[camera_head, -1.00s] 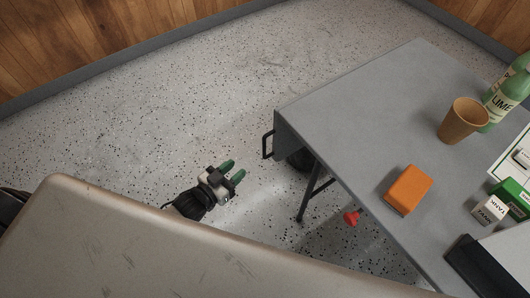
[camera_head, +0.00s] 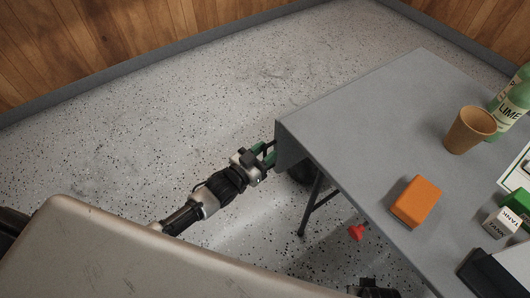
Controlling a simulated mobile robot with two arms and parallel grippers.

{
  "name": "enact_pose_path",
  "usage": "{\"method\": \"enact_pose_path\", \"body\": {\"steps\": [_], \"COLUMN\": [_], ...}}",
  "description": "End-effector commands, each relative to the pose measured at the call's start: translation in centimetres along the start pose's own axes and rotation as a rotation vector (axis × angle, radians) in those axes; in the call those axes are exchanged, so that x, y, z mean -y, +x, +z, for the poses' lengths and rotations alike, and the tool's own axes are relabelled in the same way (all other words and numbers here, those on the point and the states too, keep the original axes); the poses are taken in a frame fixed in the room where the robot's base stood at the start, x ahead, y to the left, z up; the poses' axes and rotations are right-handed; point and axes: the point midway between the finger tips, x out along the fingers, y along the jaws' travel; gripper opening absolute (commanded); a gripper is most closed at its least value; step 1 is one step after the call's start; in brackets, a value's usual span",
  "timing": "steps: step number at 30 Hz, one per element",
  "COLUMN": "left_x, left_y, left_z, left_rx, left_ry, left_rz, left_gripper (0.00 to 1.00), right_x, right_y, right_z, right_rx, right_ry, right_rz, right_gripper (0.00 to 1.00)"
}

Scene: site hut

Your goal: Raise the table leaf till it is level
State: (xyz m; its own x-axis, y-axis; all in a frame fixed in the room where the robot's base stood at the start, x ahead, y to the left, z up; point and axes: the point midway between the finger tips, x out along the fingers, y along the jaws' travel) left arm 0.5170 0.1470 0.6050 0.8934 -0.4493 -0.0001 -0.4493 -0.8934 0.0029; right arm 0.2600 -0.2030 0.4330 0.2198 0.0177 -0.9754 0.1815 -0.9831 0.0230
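The table leaf (camera_head: 290,152) hangs down as a grey panel at the left end of the grey table (camera_head: 350,110). Its dark handle is on the outer face, now largely covered by my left gripper. My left gripper (camera_head: 265,153) is at the handle, its two green fingers apart, one on each side of it as far as I can see. A red knob (camera_head: 357,232) shows below the table's front edge. A dark part that seems to be my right gripper (camera_head: 376,289) shows at the bottom edge; its fingers cannot be made out.
On the table are an orange block (camera_head: 416,202), a brown cup (camera_head: 469,130), a green lime bottle (camera_head: 512,105) and small boxes at the right. A folding leg (camera_head: 312,205) stands under the table. The speckled floor left of the leaf is clear.

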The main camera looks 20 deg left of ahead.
Motion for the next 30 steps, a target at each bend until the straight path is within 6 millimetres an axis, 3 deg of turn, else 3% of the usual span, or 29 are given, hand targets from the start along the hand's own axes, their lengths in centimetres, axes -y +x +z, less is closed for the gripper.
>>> {"method": "enact_pose_path", "body": {"steps": [6, 13, 30], "left_x": [-0.01, 0.00, 0.86], "left_y": [0.01, -0.01, 0.15], "left_z": [0.00, 0.00, -0.09], "left_rx": [0.000, 0.000, -0.014], "left_ry": [0.000, 0.000, 0.071], "left_rz": [0.000, 0.000, 0.000], "left_gripper": [0.35, 0.00, 0.00], "right_x": [-0.01, 0.00, 0.00], "right_y": [-0.02, -0.01, -0.08], "right_z": [0.00, -0.01, -0.11], "right_rx": [0.000, 0.000, 0.003], "right_ry": [0.000, 0.000, 0.000], "right_rz": [0.000, 0.000, 0.000], "right_gripper": [0.43, 0.43, 0.43]}}
